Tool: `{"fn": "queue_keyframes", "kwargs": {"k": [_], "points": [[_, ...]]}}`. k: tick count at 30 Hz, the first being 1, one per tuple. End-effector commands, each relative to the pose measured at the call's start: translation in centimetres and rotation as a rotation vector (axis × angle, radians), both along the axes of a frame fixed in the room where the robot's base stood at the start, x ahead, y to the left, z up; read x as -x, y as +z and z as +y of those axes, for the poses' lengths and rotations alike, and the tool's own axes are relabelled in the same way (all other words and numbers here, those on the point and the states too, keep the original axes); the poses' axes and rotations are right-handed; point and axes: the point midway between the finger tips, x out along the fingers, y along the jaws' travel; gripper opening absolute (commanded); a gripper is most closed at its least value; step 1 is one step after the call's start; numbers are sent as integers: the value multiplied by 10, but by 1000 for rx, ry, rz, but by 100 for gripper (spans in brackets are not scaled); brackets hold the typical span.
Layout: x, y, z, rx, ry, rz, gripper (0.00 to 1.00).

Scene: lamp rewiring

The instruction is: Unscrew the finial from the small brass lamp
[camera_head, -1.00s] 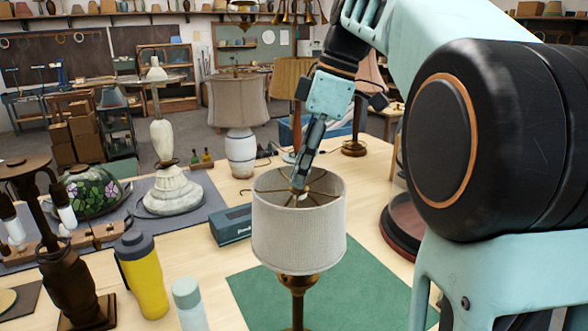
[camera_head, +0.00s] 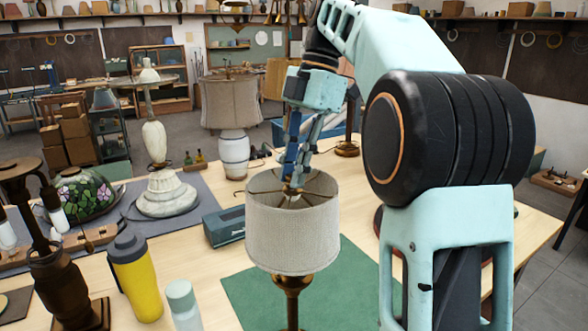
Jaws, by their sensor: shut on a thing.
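The small brass lamp (camera_head: 292,284) stands upright on a green mat (camera_head: 345,290). Its pale drum shade (camera_head: 292,238) is open at the top, with thin spokes meeting at the centre. My gripper (camera_head: 293,188) points down into the top of the shade, its fingers at the spoke hub. The fingers are closed in on something small there, where the finial sits. The finial itself is hidden between the fingertips.
A blue-grey box (camera_head: 224,225) lies left of the shade. A yellow bottle (camera_head: 136,278) and a pale bottle (camera_head: 184,306) stand at the front left. A larger shaded lamp (camera_head: 233,155) and a white marble lamp (camera_head: 165,195) stand behind.

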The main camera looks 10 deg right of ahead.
Motion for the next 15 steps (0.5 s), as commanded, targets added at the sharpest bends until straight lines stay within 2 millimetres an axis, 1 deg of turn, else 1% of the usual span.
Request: {"fn": "queue_keyframes", "kwargs": {"k": [4,5,9,10,15], "points": [[0,0,1,0,-1,-1,0],[0,0,0,0,-1,-1,20],[0,0,0,0,-2,0,35],[0,0,0,0,-3,0,37],[0,0,0,0,-3,0,37]]}}
